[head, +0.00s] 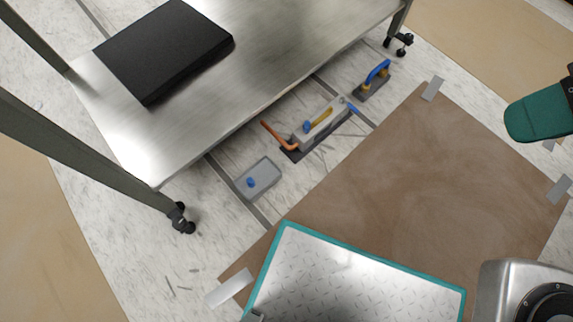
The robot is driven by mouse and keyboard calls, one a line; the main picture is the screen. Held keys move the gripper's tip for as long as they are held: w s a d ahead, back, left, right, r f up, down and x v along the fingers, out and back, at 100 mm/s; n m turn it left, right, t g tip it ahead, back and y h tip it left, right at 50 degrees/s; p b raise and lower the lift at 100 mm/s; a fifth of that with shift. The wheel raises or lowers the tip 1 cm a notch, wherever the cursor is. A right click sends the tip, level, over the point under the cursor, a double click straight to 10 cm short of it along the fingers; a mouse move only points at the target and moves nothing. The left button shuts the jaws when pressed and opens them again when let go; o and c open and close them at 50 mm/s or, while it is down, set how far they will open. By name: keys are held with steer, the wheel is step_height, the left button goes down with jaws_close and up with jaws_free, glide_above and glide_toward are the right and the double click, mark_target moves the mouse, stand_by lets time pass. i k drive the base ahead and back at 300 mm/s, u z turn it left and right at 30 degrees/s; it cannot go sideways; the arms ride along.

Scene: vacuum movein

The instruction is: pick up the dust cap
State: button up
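A small blue piece (250,182) that looks like the dust cap lies on a flat grey tray (267,183). The tray is on the floor just in front of the steel table's near edge. Another small blue piece shows on the pale block-like fitting farther right, so I cannot be fully sure which one is the cap. Nothing touches the blue piece on the tray. My gripper is not recognisable in the head view.
The steel table (262,62) carries a black slab (168,50) and stands on castered legs. A pale fitting (320,122) with an orange handle and a blue-handled tool (374,80) lie on the floor beside it. Brown taped-down sheeting (400,185) is largely clear. A teal-edged plate (350,280) is nearest.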

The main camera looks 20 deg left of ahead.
mark_target(251, 183)
steer(key=z, duration=1.75)
steer(key=k, duration=1.85)
steer(key=u, duration=1.95)
steer(key=i, duration=0.55)
steer(key=u, duration=0.05)
